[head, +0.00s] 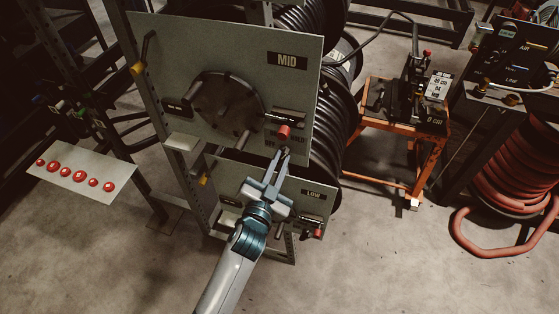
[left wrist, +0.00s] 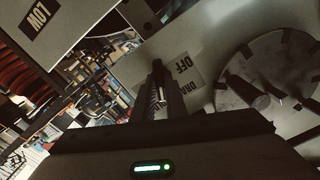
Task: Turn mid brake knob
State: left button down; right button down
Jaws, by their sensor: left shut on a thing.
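The MID panel (head: 225,75) is a grey plate with a large round dark disc (head: 228,103) that carries several pegs. The mid brake knob (head: 283,132) is a red cap at the panel's lower right, by a black bar and lettering. My left gripper (head: 284,155) reaches up from below, with its fingertips at the knob, and is shut on it. My right gripper is not in view.
The LOW panel (head: 315,194) sits just beneath, with its own red knob (head: 318,233). A tilted plate with several red buttons (head: 80,174) is at left. An orange stand (head: 432,150) and a red hose reel (head: 510,170) are at right. The front floor is clear.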

pick_arm(q)
jog(key=shift+m, duration=0.4)
jog(key=c, duration=1.8)
grip_release()
jog(key=shift+b+v, duration=0.3)
jog(key=shift+v, duration=0.55)
jog(key=b+v, duration=0.4)
jog(key=v, duration=1.1)
jog(key=shift+s+b, duration=0.35)
jog(key=shift+a, duration=0.1)
